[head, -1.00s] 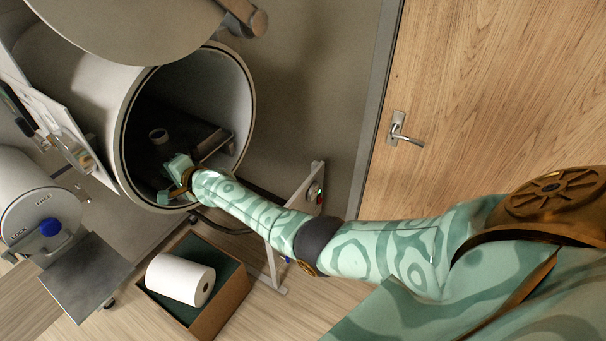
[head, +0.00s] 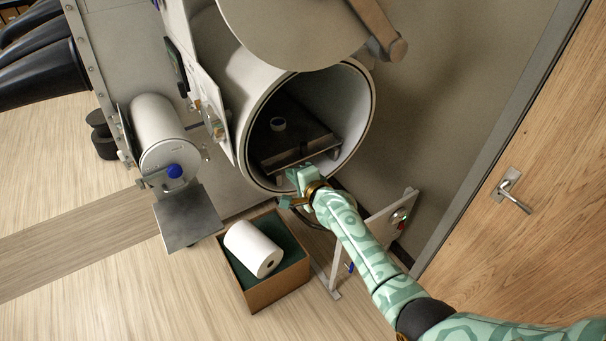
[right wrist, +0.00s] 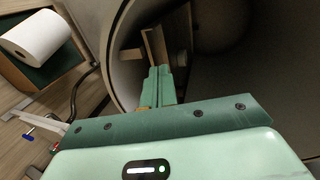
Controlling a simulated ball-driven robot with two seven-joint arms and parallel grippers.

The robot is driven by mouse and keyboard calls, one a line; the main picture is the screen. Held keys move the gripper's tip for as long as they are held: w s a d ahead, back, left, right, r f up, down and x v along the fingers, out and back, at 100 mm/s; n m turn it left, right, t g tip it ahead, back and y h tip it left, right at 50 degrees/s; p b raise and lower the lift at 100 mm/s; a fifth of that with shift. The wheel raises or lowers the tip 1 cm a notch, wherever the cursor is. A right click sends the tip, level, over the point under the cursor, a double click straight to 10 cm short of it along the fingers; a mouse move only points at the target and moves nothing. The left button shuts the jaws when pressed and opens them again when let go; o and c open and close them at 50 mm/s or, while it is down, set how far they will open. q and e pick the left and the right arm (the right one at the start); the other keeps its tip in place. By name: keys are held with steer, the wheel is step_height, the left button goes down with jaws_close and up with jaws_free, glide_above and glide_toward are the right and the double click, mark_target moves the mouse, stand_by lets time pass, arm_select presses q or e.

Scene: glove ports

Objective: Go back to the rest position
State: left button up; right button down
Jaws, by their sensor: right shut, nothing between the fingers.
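My right gripper (head: 297,180) is at the lower rim of the open round chamber (head: 227,75), with its fingers toward the opening. Its fingers are together and empty; they also show in the right wrist view (right wrist: 160,84). The green patterned right arm reaches in from the lower right of the head view. I cannot tell whether the gripper touches the tray or rim. My left gripper is out of view.
The chamber's round door (head: 300,30) stands open above it. Below are a cardboard box (head: 285,288) and a white paper roll (head: 253,248). A smaller cylinder (head: 158,125) with a blue knob is left. A wooden door (head: 545,180) is right. Floor at lower left is clear.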

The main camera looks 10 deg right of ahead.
steer(key=v, duration=0.5)
steer(key=s+d+f+n+g+h+b, duration=0.15)
steer(key=s+f+n, duration=0.35)
steer(key=f, duration=0.7)
steer(key=s+d+f+n+g+h+b, duration=0.1)
steer(key=s+d+f+n+g+b, duration=0.2)
steer(key=s+f, duration=0.6)
steer(key=s+d+f+n+g+h+b, duration=0.1)
steer(key=s+d+f+n+b, duration=0.25)
steer(key=f, duration=1.05)
arm_select(q)
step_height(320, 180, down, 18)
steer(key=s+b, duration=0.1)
steer(key=b, duration=0.9)
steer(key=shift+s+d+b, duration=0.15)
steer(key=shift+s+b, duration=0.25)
arm_select(e)
steer(key=s+d+f+n+g, duration=0.1)
steer(key=s+f+n+g, duration=0.1)
steer(key=s+f, duration=0.5)
steer(key=s+d+f+n+g+h, duration=0.1)
steer(key=s+f, duration=0.7)
steer(key=s, duration=1)
steer(key=s+d+f+n+g, duration=0.3)
steer(key=s+f, duration=0.5)
steer(key=s, duration=0.4)
steer(key=shift+s+d+f+g, duration=0.2)
steer(key=shift+s+g, duration=0.2)
steer(key=shift+g, duration=0.25)
